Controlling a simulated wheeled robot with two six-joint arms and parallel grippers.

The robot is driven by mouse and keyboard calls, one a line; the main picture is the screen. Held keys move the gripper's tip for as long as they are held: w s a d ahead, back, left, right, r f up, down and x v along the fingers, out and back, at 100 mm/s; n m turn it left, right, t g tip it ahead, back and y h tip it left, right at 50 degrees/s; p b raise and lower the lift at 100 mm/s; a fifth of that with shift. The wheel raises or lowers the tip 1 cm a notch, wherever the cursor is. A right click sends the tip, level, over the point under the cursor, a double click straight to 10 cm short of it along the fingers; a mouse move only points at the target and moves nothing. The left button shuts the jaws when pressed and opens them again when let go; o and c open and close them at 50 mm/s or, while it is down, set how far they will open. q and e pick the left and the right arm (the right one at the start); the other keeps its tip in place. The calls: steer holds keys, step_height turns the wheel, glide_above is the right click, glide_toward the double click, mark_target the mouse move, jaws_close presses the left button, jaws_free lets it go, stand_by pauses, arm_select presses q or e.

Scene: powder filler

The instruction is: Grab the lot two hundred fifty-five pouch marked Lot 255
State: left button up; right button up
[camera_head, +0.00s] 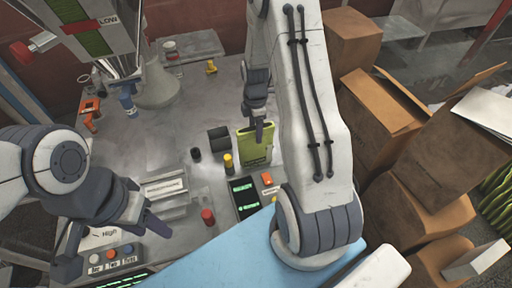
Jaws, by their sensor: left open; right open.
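A green pouch (255,152) stands upright on the grey worktop near the middle of the head view. Its marking is too small to read, so I cannot tell its lot number. My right gripper (254,120) is open just above the pouch, with its fingers at the pouch's top edge. I cannot tell whether they touch it, and my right arm hides what lies to its right. My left gripper (112,244) is open and empty at the lower left, over a control panel (110,254) with round buttons, well away from the pouch.
A filler machine (100,30) with a "LOW" mark stands at the back left. A black display (244,193) with green text, a red knob (208,217) and a yellow-topped item (228,163) are near the pouch. Cardboard boxes (440,150) crowd the right.

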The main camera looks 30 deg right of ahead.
steer(key=shift+f, duration=0.2)
stand_by(0.3)
jaws_close()
